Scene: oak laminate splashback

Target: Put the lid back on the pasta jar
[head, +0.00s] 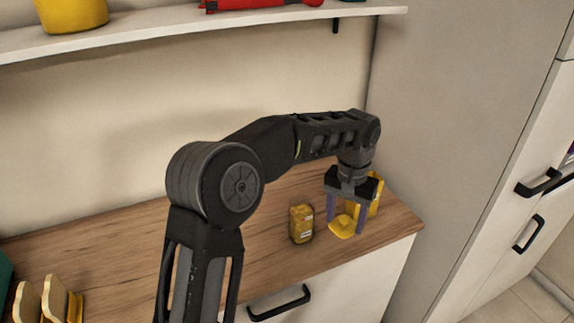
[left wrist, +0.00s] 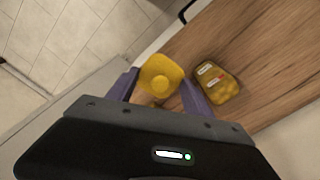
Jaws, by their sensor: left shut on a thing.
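The pasta jar (head: 301,223), see-through with amber contents and a pale label, stands on the wooden counter. It also shows in the left wrist view (left wrist: 217,84), just right of my gripper. The yellow lid (head: 342,227), squarish with a round middle, is between the purple fingers of my left gripper (head: 345,225). In the left wrist view the lid (left wrist: 160,74) spans the gap between the fingertips (left wrist: 160,82). My left gripper points down, shut on the lid, to the right of the jar. I cannot tell whether the lid touches the counter. My right gripper is not in view.
A yellow object (head: 377,193) stands behind my left gripper, partly hidden. A rack with tan slabs (head: 54,298) is at the counter's left end. A shelf (head: 200,30) runs above. A tall cabinet (head: 460,110) is on the right. Counter left of the jar (head: 270,235) is clear.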

